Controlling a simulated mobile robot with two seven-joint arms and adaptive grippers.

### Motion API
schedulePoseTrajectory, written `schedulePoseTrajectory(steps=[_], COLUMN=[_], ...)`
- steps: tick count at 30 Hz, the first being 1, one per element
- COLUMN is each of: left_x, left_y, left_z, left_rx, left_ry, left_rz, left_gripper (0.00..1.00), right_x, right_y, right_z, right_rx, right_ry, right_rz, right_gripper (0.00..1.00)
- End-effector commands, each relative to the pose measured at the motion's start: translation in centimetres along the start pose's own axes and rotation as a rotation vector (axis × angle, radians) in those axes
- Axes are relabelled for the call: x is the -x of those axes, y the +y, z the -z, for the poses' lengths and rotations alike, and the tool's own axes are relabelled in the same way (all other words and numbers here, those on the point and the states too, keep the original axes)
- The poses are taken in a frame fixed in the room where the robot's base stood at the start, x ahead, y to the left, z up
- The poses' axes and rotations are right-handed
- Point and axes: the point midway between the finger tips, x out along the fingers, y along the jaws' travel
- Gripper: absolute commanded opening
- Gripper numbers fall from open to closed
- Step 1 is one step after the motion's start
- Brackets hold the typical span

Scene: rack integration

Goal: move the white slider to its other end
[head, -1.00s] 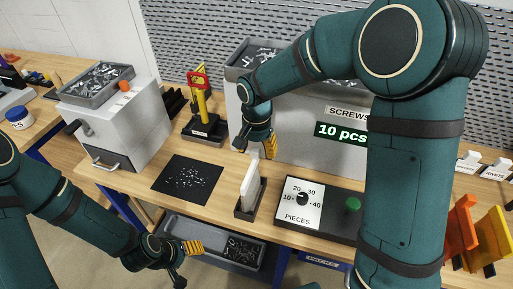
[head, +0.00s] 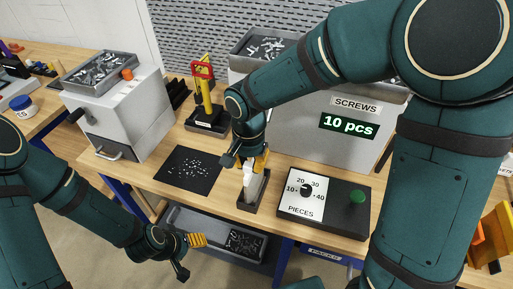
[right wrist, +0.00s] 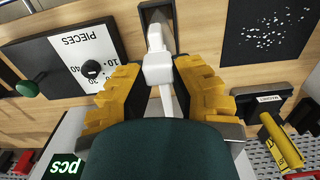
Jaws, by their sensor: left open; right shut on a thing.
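The white slider (head: 249,178) stands in a narrow dark holder (head: 246,208) near the table's front edge. In the right wrist view the slider (right wrist: 158,68) is a white block between my yellow fingers, with its far end at the dark holder (right wrist: 156,16). My right gripper (head: 249,161) has come down from above and is shut on the slider, hiding its upper part in the head view. My left gripper (head: 190,257) is open and empty, low in front of the table, away from the slider.
A black mat (head: 188,170) with small screws lies left of the holder. A control panel (head: 325,203) with a dial and green button lies to its right. The grey SCREWS machine (head: 370,145) stands behind. A tray (head: 217,246) is below the tabletop.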

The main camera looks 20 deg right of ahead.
Motion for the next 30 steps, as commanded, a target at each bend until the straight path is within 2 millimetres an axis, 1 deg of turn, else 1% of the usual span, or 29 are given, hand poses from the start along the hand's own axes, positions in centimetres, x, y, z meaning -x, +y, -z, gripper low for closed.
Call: schedulePoseTrajectory(steps=[1,3,11,12,14,15,25,28,30], left_x=[-0.1,-0.2,-0.1,-0.1,-0.1,-0.1,-0.1,-0.1,-0.1], left_y=[0.0,0.0,0.0,0.0,0.0,0.0,0.0,0.0,0.0], left_z=[0.0,0.0,0.0,0.0,0.0,0.0,0.0,0.0,0.0], left_rx=[0.000,0.000,0.000,-0.001,-0.001,-0.001,-0.001,-0.001,-0.001], left_ry=[0.000,0.000,0.000,0.000,0.000,0.000,0.000,0.000,0.000], left_rz=[0.000,0.000,0.000,0.000,0.000,0.000,0.000,0.000,0.000], left_gripper=[0.65,0.65,0.65,0.65,0.65,0.65,0.65,0.65,0.65], right_x=[-0.1,-0.1,-0.1,-0.1,-0.1,-0.1,0.2,1.0,2.1], right_y=[0.1,0.1,0.1,0.1,0.1,0.1,0.1,0.0,-0.1], right_z=[-0.6,-0.9,-1.0,-1.0,-1.0,-1.0,-0.9,-0.9,-0.8], right_rx=[0.001,0.000,-0.001,-0.001,-0.001,-0.001,-0.001,-0.001,-0.001], right_ry=[-0.001,-0.001,-0.003,-0.003,-0.002,-0.002,0.000,0.002,0.003], right_rz=[-0.002,-0.002,-0.003,-0.003,-0.003,-0.003,0.000,0.002,0.004], right_gripper=[0.00,0.00,0.00,0.31,0.52,0.57,0.57,0.57,0.57])
